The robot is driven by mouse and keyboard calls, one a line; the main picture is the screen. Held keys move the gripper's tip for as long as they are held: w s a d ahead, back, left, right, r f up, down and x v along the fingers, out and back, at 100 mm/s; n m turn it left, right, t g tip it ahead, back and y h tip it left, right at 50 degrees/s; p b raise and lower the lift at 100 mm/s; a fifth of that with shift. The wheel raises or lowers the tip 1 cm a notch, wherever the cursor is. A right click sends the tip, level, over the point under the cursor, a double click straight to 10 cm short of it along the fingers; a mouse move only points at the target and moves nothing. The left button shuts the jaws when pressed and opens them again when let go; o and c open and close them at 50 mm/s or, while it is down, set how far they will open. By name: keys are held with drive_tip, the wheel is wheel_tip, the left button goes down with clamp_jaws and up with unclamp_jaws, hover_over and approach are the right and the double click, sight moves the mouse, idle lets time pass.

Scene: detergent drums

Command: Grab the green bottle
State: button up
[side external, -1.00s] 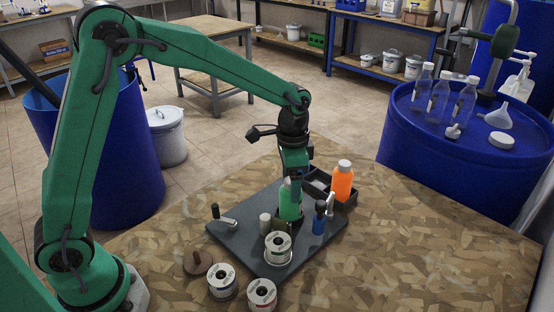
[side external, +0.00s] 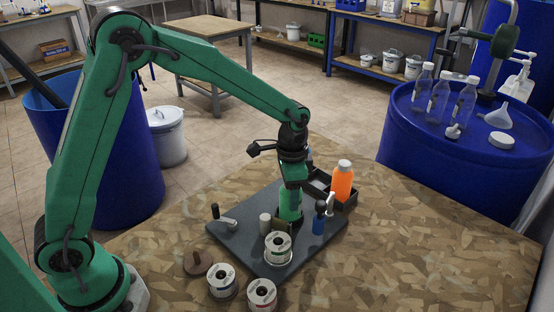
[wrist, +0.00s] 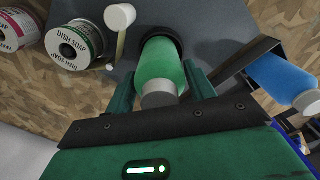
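The green bottle (wrist: 160,62), with a pale grey cap, stands upright on a dark grey board (side external: 247,247), its base by a dark round holder (wrist: 168,31). My gripper (side external: 290,200) points straight down over it. In the wrist view my gripper's two green fingers (wrist: 160,78) are on either side of the bottle, apart, with the bottle between them. I see no firm grip on it; the fingers look open. In the side view the fingers hide most of the bottle.
An orange bottle (side external: 342,180) stands by a black tray (side external: 347,203); a blue bottle (wrist: 284,78) is close by the tray in the wrist view. The table's right side is clear.

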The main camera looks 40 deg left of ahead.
drive_tip(key=c, duration=0.7)
drive_tip(key=shift+r, duration=0.2)
drive_tip(key=shift+r, duration=0.5)
drive_tip(key=r, duration=0.3)
drive_tip(key=shift+s+d+r, duration=0.15)
drive_tip(key=shift+d, duration=0.1)
drive_tip(key=s+d+r, duration=0.4)
drive_tip(key=s+d, duration=0.1)
drive_tip(key=s+d+r, duration=0.2)
drive_tip(key=d, duration=0.1)
drive_tip(key=shift+s+r, duration=0.2)
drive_tip(key=shift+s, duration=0.1)
